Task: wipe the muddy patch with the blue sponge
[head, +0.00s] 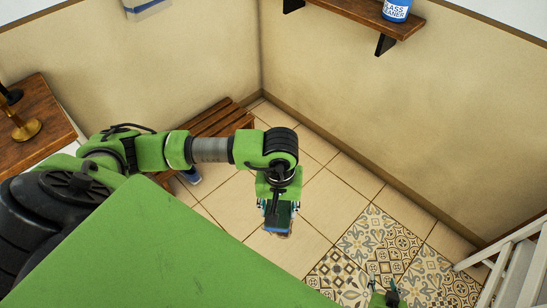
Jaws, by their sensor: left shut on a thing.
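My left gripper (278,220) points down over the pale floor tiles near the middle of the head view. It is shut on the blue sponge (275,230), of which only a small blue edge shows below the fingers. A little brown shows beside the sponge; I cannot tell whether it is part of the muddy patch. No other mud is visible, and the floor under the gripper is hidden. My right gripper (383,284) shows only partly at the bottom edge, with its fingertips apart and nothing between them.
A slatted wooden bench (222,118) stands behind my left arm. A wooden cabinet top (35,125) with brass items is at left. A wall shelf (350,12) holds a glass cleaner bottle (397,9). Patterned tiles (380,240) and a white rack (515,265) are at right.

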